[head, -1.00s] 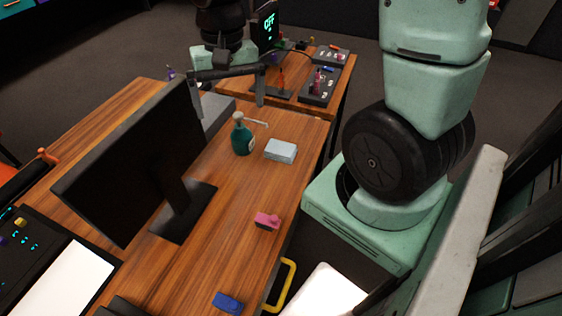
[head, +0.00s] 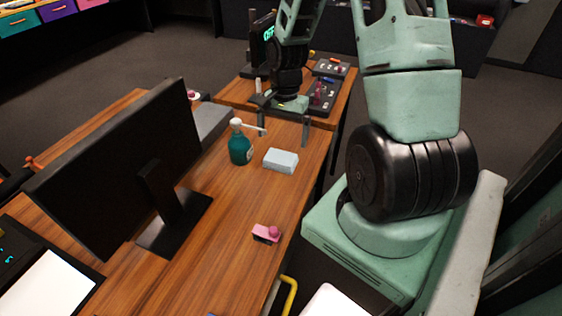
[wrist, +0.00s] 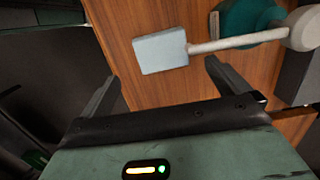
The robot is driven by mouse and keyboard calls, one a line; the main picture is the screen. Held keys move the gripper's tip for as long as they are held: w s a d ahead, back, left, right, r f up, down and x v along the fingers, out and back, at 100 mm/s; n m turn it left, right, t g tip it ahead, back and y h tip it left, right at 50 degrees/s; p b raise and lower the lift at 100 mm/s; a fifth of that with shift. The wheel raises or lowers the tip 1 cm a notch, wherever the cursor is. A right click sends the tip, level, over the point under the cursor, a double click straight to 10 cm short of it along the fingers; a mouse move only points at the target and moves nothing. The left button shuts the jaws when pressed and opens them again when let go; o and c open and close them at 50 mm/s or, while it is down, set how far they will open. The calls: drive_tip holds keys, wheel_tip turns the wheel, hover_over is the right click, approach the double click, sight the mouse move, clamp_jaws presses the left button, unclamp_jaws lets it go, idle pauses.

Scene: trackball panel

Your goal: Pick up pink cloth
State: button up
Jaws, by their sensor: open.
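A small pink thing (head: 266,233) with a rounded knob and a dark base sits on the wooden desk (head: 215,230), near its right edge in the head view. It looks more like a solid piece than a loose cloth. It does not show in the wrist view. My gripper (head: 284,122) is open and empty, fingers pointing down, above the far part of the desk, well beyond the pink thing. In the wrist view my gripper (wrist: 162,72) has its fingers spread, with bare wood and a pale block (wrist: 160,52) beyond them.
The pale block (head: 281,160) and a green pump bottle (head: 240,148) with a white nozzle stand between my gripper and the pink thing. A black monitor (head: 120,170) stands left. Another desk with dark panels (head: 322,95) lies behind. Desk around the pink thing is clear.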

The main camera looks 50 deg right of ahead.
sight(281, 156)
drive_tip(key=f, duration=0.7)
drive_tip(key=shift+s+a+f, duration=0.1)
drive_tip(key=shift+a+f, duration=0.25)
drive_tip(key=shift+f, duration=0.05)
drive_tip(key=c, duration=1)
drive_tip(key=shift+o, duration=0.2)
drive_tip(key=shift+r, duration=0.85)
wheel_tip(281, 156, up, 2)
drive_tip(key=shift+s+d+r, duration=0.1)
drive_tip(key=s+d+p, duration=0.2)
drive_tip(key=s+p, duration=0.1)
drive_tip(key=s, duration=0.5)
drive_tip(key=s+d+p, duration=0.3)
drive_tip(key=s, duration=0.5)
drive_tip(key=shift+s+d+p, duration=0.35)
